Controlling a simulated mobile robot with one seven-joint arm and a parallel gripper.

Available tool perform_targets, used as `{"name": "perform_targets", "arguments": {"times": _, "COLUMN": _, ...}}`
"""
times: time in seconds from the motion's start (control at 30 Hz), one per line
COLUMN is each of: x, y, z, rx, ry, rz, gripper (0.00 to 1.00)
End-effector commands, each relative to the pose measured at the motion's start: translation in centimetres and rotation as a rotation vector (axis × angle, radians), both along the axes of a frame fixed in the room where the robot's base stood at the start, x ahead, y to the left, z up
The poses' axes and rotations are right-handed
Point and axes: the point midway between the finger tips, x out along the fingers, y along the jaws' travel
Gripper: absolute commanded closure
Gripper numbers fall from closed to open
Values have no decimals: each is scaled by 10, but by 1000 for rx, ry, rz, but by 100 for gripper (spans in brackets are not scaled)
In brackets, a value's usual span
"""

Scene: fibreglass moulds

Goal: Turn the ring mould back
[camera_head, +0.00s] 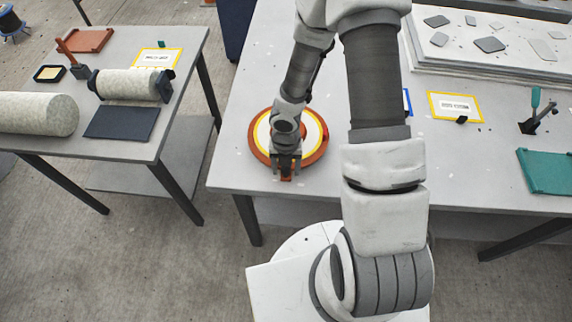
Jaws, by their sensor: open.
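The ring mould (316,154) is a round orange-rimmed disc with a yellow ring and a pale inside. It lies flat near the front left corner of the right-hand table. My gripper (286,172) is over the near side of the ring, pointing down, and is open. An orange piece shows at or between the fingertips; I cannot tell whether they touch it. My wrist hides the middle of the mould. A small red mark (325,133) shows at the mould's right edge.
The right-hand table (235,120) has clear room around the mould. A stepped white slab (480,70) stands behind. A left table (185,60) holds rolls.

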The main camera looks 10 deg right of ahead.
Motion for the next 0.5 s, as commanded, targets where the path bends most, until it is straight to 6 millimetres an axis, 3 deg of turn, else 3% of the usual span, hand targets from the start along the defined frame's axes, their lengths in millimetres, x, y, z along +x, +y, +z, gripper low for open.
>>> {"name": "perform_targets", "arguments": {"times": 0.17, "x": 0, "y": 0, "z": 15, "rx": 1, "ry": 0, "rz": -2, "gripper": 40}}
{"name": "perform_targets", "arguments": {"times": 0.5, "x": 1, "y": -1, "z": 95, "rx": 0, "ry": -3, "rz": -4, "gripper": 40}}
